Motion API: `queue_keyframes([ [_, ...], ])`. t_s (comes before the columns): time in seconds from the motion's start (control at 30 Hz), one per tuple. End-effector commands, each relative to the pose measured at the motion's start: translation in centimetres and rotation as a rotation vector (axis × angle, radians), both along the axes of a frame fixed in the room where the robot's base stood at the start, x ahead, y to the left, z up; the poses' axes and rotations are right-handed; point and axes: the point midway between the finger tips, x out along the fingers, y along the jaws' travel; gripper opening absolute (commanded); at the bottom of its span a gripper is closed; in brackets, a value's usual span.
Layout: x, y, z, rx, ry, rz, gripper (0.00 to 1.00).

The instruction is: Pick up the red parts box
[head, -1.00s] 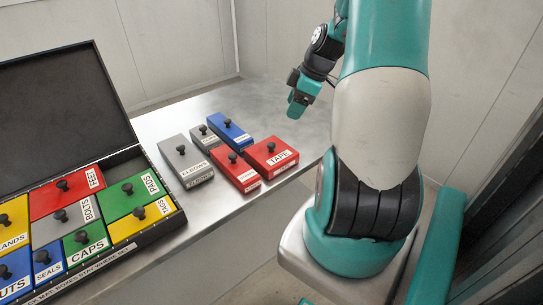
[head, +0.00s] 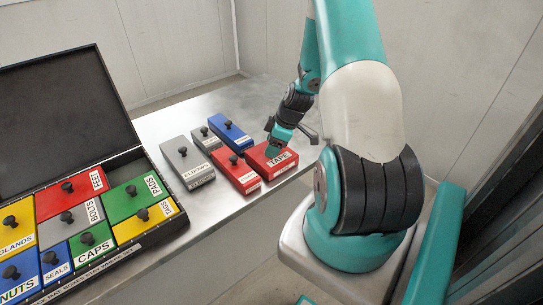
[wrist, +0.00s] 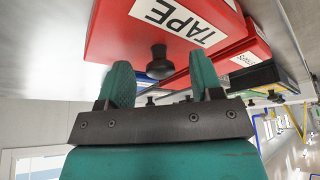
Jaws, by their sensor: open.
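The red parts box labelled TAPE (head: 285,160) lies on the metal table beside a second red box (head: 237,171), whose label is too small to read. In the wrist view the TAPE box (wrist: 120,30) fills the upper middle, with its black knob (wrist: 159,62) just beyond the fingertips. My gripper (head: 271,137) is over the TAPE box and hides its knob in the head view. In the wrist view my gripper (wrist: 162,80) is open, its two teal fingers apart with nothing held between them; the knob shows between and past the tips.
Grey boxes (head: 187,160) and a blue box (head: 230,132) stand close to the red ones. An open black case (head: 165,230) with several labelled coloured boxes is at the left. Its raised lid (head: 60,120) stands behind. The table (head: 210,225) is bare between case and boxes.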

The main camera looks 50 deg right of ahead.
Motion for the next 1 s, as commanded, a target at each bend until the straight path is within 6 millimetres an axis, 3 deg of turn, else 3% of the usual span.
queue_keyframes([
  [0.23,0.1,0.0,-0.2,-0.001,0.0,0.0,0.57],
  [0.4,0.0,0.0,-0.2,0.0,0.0,0.0,0.18],
  [0.5,0.0,0.0,-0.1,0.0,0.0,0.0,0.0],
  [0.83,0.1,0.0,0.0,-0.001,-0.002,0.001,0.0],
  [1.0,0.1,-0.1,1.3,-0.002,-0.004,0.001,0.0],
])
